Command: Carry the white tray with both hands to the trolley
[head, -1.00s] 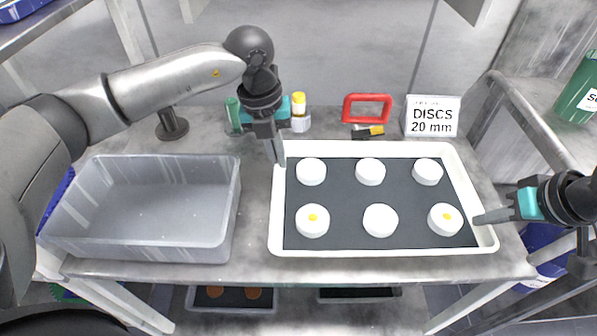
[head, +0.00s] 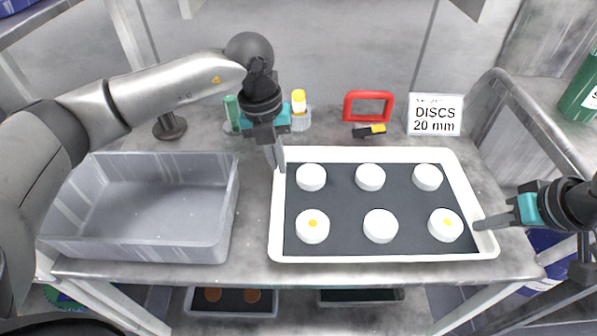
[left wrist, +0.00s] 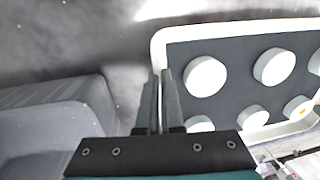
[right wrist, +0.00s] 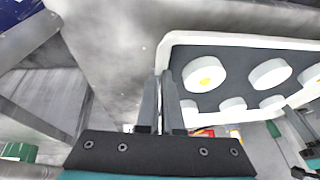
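The white tray (head: 384,259) lies level at the front right of the grey table, with a dark lining and several white discs in two rows. Two front-row discs (head: 313,224) (head: 445,223) have yellow dots. My left gripper (head: 277,160) is at the tray's left rim, towards the back. I cannot tell whether the tray touches the table. The trolley is not clearly identifiable.
An empty grey bin (head: 140,248) stands just left of the tray. A grey surface with a green container (head: 580,90) is at right.

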